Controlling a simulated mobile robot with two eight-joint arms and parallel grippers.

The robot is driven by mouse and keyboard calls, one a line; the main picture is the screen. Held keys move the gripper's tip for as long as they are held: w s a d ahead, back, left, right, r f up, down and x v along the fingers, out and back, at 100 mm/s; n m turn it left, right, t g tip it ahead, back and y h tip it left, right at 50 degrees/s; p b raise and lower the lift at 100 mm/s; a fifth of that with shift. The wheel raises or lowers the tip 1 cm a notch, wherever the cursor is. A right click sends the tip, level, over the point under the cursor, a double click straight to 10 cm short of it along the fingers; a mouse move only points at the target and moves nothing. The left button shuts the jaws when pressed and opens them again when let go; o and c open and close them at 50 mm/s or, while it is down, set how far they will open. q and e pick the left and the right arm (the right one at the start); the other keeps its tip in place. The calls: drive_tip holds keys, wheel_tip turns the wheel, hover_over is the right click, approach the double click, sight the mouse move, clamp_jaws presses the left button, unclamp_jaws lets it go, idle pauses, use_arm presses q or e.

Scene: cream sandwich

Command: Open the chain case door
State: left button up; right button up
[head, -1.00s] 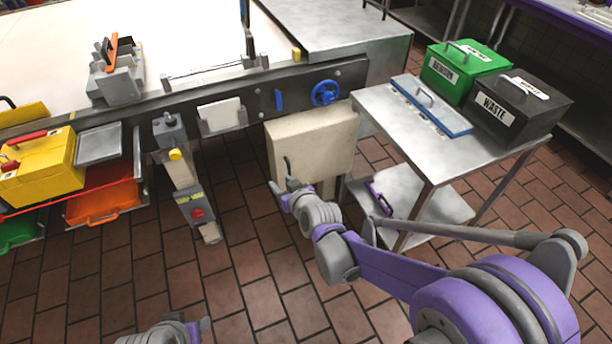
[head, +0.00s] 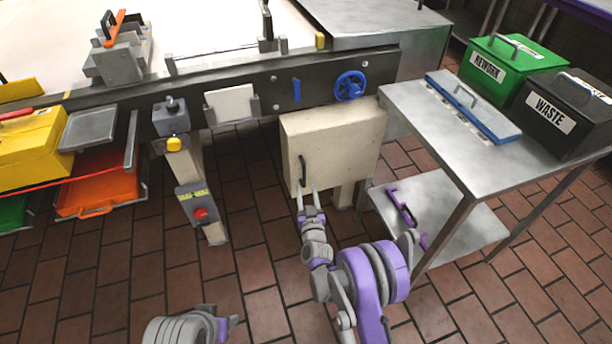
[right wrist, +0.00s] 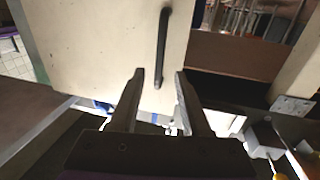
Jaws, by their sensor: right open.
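The chain case door (head: 336,146) is a cream box front under the machine's rail, and it looks shut. Its dark vertical handle (head: 302,170) is on the left side of the front. My right gripper (head: 308,188) is open and empty, with its fingers pointing at the door just below the handle. In the right wrist view the handle (right wrist: 163,48) lies ahead of and between the open fingers (right wrist: 158,78), apparently not held. My left gripper (head: 226,328) shows only partly at the bottom edge, and its jaws are unclear.
A blue handwheel (head: 350,86) sits above the case. A steel cart (head: 440,118) stands close on the right, with a purple tool (head: 408,215) on its lower shelf. A post with a red button (head: 201,213) stands left. The floor in front is clear.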

sight(304, 176)
drive_tip(key=w, duration=0.5)
drive_tip(key=w+a+b, duration=0.1)
drive_tip(key=w, duration=0.1)
drive_tip(key=shift+w, duration=0.4)
drive_tip(key=shift+c, duration=0.3)
clamp_jaws()
idle(0.7)
